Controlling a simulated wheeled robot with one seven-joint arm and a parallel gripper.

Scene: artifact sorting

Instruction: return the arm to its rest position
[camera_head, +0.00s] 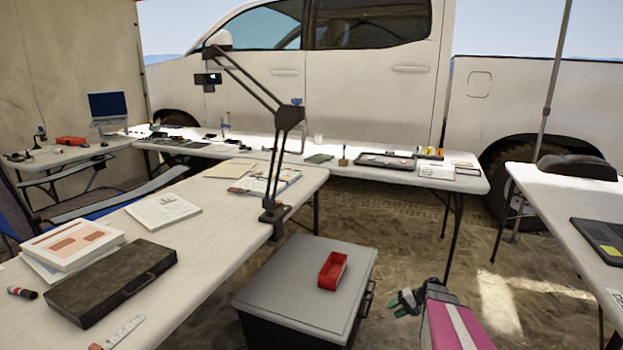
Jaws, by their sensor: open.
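My gripper (403,303) shows low in the head view, right of centre, with dark fingers that have a little green on them. It is small in the picture, and its jaws are open with nothing seen between them. A pink part with a white stripe beside it, at the bottom edge, appears to be my own arm. The gripper is just right of a grey-topped case (290,275) and apart from it. A red tray (332,270) lies on that case. The rest of my arm is out of the frame.
A white table (225,235) with a dark box (112,281), papers and a clamped lamp arm (288,130) stands left. Another long table (330,165) crosses the back before a white truck. A third table (545,200) is right. Bare ground (400,225) lies between.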

